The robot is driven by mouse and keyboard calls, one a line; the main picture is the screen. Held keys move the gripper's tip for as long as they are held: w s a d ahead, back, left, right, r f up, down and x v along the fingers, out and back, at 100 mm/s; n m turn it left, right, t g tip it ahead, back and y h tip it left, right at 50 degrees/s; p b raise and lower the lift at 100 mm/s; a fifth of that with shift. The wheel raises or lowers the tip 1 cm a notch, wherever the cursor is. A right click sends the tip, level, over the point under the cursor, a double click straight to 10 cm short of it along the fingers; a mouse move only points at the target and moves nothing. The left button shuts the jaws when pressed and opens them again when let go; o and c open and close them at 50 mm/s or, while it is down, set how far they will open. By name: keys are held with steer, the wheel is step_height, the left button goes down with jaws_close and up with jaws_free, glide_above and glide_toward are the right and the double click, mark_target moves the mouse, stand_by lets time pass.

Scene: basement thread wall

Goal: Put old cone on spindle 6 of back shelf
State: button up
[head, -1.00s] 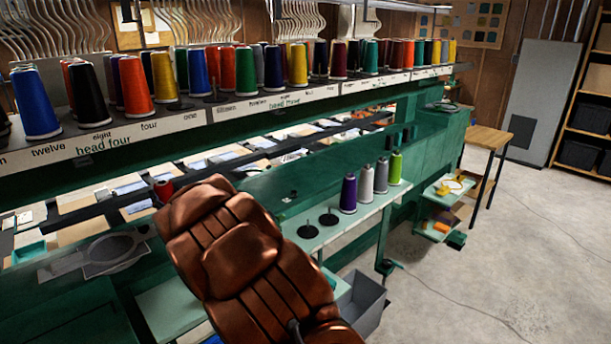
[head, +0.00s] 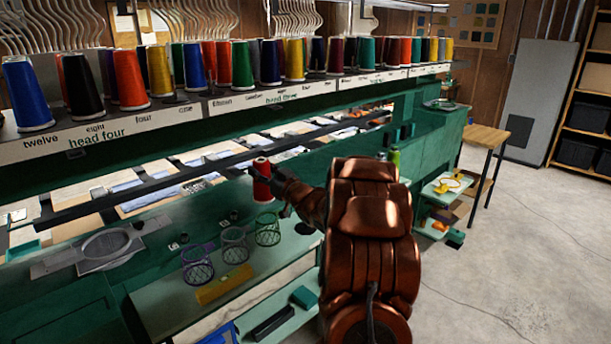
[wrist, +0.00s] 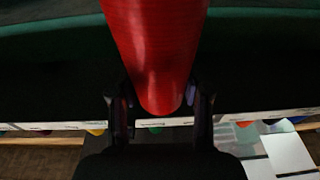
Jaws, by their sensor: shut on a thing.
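A red thread cone (head: 262,182) is held upright in my gripper (head: 279,182) over the green machine, in front of the long rack. In the wrist view the red cone (wrist: 155,45) stands between both fingers of my gripper (wrist: 160,105). The long rack (head: 150,122) carries many coloured cones above labels such as "twelve", "eight" and "head four". A green cone (head: 394,156) stands on a lower shelf behind my arm, which hides most of that shelf. I cannot read a spindle number 6 or tell which shelf is the back shelf.
Wire baskets, one of them green (head: 267,231), stand on a pale green ledge (head: 165,302) at the front. An embroidery hoop (head: 107,244) lies at left. A wooden table (head: 487,138) stands at right. The concrete floor (head: 500,265) at right is open.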

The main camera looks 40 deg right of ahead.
steer(key=s+d+f+h, duration=0.1)
steer(key=s+d, duration=0.8)
steer(key=shift+m, duration=0.3)
steer(key=shift+w+d+f+b, duration=0.1)
steer(key=shift+w+f+b, duration=0.05)
steer(key=shift+f+b, duration=1.7)
steer(key=shift+w+f+b, duration=0.15)
steer(key=shift+f+b, duration=0.95)
steer(key=shift+f, duration=1.45)
steer(key=shift+s, duration=0.2)
steer(key=shift+f, duration=0.25)
steer(key=o, duration=1.3)
steer(key=shift+s, duration=0.1)
